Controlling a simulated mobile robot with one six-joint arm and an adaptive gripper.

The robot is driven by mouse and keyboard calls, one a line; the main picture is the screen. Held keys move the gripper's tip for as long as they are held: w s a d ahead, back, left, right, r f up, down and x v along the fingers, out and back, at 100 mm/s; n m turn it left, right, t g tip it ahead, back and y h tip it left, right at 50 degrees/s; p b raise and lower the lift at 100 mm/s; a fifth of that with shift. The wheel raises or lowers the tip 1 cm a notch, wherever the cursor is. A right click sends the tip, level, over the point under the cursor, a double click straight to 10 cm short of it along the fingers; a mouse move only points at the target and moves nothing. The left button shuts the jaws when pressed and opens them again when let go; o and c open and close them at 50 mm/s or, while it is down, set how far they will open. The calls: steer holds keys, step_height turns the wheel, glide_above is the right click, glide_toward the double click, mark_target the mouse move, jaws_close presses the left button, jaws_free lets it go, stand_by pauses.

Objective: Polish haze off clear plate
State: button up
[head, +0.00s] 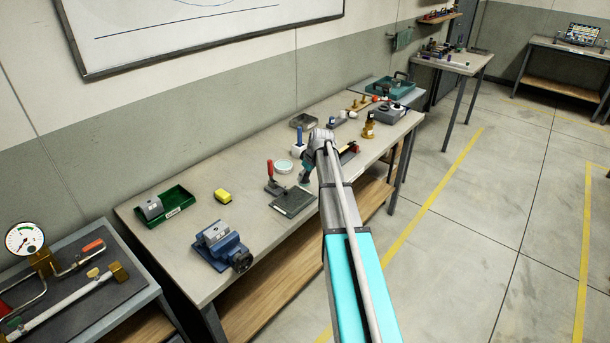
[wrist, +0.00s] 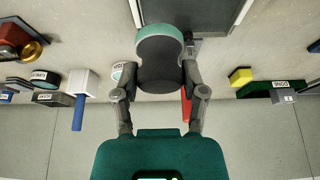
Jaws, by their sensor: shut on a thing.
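The pad is clear of the gripper palm and shows beside the dark plate stand in the wrist view. A flat dark plate stand (head: 294,201) with a pale edge lies near the bench front; it also shows at the top of the wrist view (wrist: 186,12). A clear plate on it, and any haze, cannot be made out. A red-handled clamp (head: 270,174) stands at its back left.
A round white tin (head: 283,166) and a blue-handled white block (head: 298,146) stand behind the stand. A yellow sponge (head: 223,196), green tray (head: 172,209) and blue vise (head: 219,245) are to its left. Bench surface is bare between the sponge and clamp.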

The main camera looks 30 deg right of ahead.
steer(key=shift+r+p, duration=1.55)
